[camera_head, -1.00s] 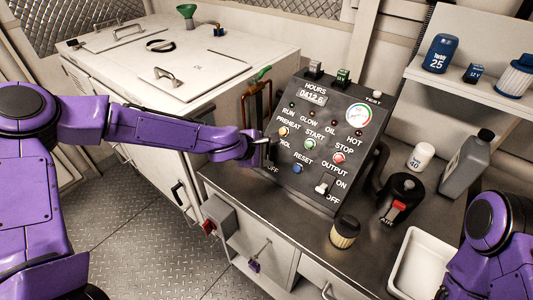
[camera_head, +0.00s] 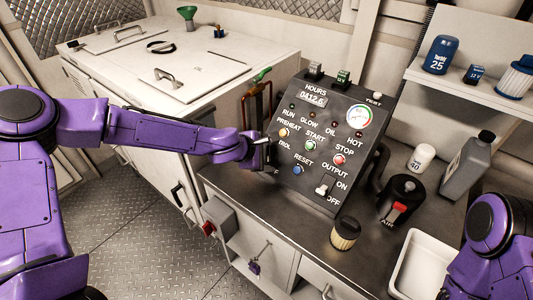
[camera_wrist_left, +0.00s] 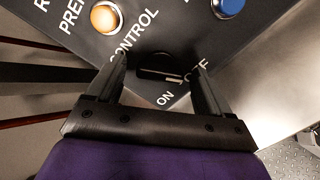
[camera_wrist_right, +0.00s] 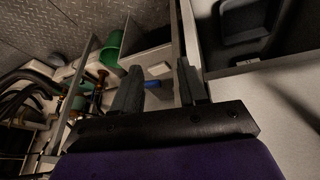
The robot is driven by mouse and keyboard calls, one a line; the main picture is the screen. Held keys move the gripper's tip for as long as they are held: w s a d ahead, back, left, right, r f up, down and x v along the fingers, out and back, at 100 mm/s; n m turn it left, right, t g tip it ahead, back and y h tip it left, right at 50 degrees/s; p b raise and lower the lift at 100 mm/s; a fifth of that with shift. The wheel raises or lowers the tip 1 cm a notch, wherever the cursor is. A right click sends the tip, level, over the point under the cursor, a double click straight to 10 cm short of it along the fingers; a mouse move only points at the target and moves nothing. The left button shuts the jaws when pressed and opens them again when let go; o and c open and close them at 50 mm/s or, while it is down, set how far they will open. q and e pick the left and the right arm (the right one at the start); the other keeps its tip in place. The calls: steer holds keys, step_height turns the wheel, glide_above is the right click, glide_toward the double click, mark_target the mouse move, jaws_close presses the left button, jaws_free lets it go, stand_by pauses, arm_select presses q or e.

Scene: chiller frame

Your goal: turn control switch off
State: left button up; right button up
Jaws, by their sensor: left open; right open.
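The dark grey control panel (camera_head: 322,150) stands tilted on the bench, with coloured buttons and a gauge. The black control switch (camera_wrist_left: 155,68) shows in the left wrist view under the CONTROL label, with ON and OFF printed beside it. My left gripper (camera_head: 268,154) is at the panel's lower left edge and hides the switch in the head view. In the left wrist view my left gripper (camera_wrist_left: 160,82) is open, one finger on each side of the switch; contact cannot be told. My right gripper (camera_wrist_right: 160,82) is open and empty in the right wrist view.
An OUTPUT toggle (camera_head: 322,187) sits at the panel's lower right. A filter (camera_head: 345,232), a black canister (camera_head: 402,200) and a white tray (camera_head: 422,265) stand on the bench to the right. A white chest (camera_head: 180,70) is behind left. Hoses (camera_wrist_right: 25,85) show beside my right gripper.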

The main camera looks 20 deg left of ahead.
arm_select(q)
steer(key=p+v, duration=0.2)
steer(key=v, duration=0.8)
steer(key=shift+s+r, duration=0.15)
steer(key=shift+r, duration=0.05)
